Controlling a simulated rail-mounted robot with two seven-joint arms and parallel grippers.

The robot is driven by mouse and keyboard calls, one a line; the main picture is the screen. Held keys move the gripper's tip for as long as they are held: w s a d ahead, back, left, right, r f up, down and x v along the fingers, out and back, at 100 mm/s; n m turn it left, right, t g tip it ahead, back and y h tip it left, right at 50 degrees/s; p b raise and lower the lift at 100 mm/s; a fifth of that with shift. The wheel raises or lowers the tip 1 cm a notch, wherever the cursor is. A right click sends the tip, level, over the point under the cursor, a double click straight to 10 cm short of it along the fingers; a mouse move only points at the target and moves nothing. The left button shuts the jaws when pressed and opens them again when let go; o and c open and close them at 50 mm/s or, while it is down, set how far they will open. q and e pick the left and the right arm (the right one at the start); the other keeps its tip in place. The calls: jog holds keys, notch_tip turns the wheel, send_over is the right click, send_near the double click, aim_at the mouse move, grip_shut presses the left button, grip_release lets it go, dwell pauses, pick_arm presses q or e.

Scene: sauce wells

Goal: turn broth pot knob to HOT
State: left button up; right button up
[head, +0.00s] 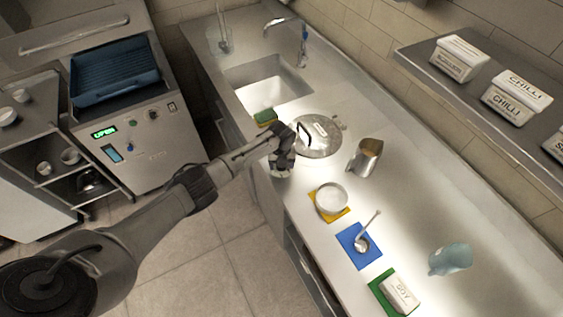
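A round steel pot lid (322,147), likely of the broth pot set into the counter, shows beyond my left gripper, with a pale label on top and a dark handle at its left. My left gripper (283,170) is at the counter's front edge, just left of the lid. Its fingertips are small and dark here, and I cannot tell whether they are open or shut. The pot's knob and any HOT mark cannot be made out; the gripper covers that part of the edge. My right gripper is not in view.
A metal scoop-like container (366,157) stands right of the lid. A white bowl (331,199) on a yellow mat, a ladle (362,242) on a blue mat and a SOY box (401,293) on a green mat line the front edge. A sink (268,84) is behind.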

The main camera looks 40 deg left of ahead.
pick_arm(q)
notch_tip(320, 180, up, 14)
jog(key=shift+p, duration=0.35)
jog(key=shift+f, duration=0.1)
dwell(0.7)
